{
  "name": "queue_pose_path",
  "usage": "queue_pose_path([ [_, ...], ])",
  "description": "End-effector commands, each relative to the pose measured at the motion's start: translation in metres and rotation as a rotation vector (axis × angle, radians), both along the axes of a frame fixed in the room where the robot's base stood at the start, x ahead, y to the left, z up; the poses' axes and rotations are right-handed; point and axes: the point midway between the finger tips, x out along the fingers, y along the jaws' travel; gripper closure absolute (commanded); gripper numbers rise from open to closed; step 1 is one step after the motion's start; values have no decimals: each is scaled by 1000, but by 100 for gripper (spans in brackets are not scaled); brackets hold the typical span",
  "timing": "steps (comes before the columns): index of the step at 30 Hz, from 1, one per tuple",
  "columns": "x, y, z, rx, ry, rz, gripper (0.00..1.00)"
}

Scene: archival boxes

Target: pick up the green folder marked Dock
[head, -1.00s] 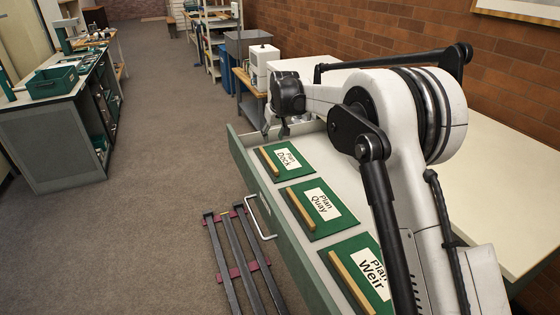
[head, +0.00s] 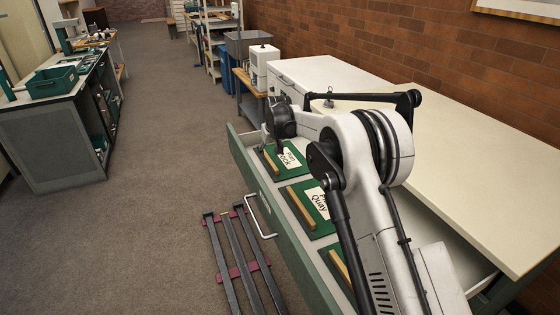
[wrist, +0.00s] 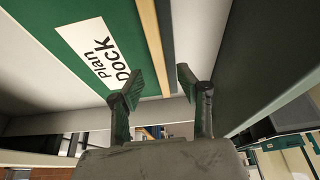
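The green folder marked Dock (head: 298,150) lies flat at the far end of the open drawer. It has a white label reading "Plan Dock" and a pale wooden strip (head: 268,160) along its left edge. In the wrist view the folder (wrist: 68,38) fills the upper left, and its strip (wrist: 149,40) runs down toward the gap between the fingers. My gripper (wrist: 159,73) is open and empty over the strip side of the folder. I cannot tell the height left between fingertips and strip. My arm hides part of the drawer in the head view.
The green folder marked Quay (head: 300,211) lies nearer in the same drawer, with another strip-edged folder (head: 338,268) beyond it toward me. The drawer's front wall (head: 262,205) has a metal handle (head: 262,220). The cream cabinet top (head: 470,165) stands to the right.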

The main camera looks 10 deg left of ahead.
Motion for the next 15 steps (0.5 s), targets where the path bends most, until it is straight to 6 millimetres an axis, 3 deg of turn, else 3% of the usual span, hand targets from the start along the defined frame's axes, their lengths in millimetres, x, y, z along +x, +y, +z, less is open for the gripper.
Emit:
queue_pose_path([
  [7, 11, 7, -32, 0, 0, 0, 65],
  [15, 13, 8, -36, 0, 0, 0, 65],
])
